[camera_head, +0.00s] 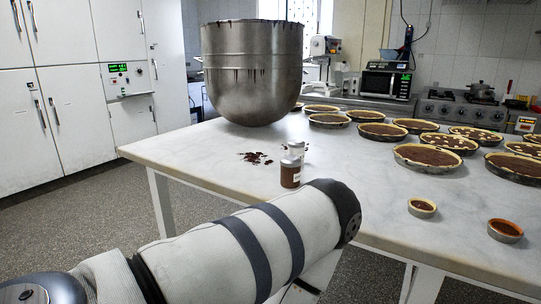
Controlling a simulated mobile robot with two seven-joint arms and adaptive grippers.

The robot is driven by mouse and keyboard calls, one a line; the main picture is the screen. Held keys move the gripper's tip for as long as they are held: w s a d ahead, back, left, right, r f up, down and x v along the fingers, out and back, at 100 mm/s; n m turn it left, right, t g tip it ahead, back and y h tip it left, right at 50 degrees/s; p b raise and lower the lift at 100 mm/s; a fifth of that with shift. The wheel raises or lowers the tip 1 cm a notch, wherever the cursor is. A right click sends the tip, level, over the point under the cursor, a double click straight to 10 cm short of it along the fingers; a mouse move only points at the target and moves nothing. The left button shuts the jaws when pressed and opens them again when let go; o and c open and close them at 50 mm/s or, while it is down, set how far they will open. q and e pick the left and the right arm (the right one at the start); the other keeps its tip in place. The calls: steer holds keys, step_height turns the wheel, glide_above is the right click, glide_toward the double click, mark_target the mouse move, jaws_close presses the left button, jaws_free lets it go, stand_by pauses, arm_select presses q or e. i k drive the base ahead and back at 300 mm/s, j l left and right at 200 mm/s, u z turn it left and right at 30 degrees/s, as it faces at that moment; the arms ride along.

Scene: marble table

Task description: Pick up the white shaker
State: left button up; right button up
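A small pale, white-looking shaker (297,149) stands upright on the marble table (215,152), near its front edge. Its lower part is partly hidden by a brown-filled jar (290,176) with a light lid, standing just in front of it. One of my arms reaches in from the lower left, its rounded joint ending in front of the table, just below and right of the jar. Neither of my grippers shows in the view, so their state and distance from the shaker cannot be seen.
A large metal bowl (252,75) stands behind the shaker. Dark crumbs (255,158) lie left of it. Several tarts, such as a large one (428,158), fill the right side. Two small tarts (422,208) (505,230) sit near the front. The table's left front is clear.

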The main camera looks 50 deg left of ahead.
mark_target(296, 147)
steer(key=u, duration=1.45)
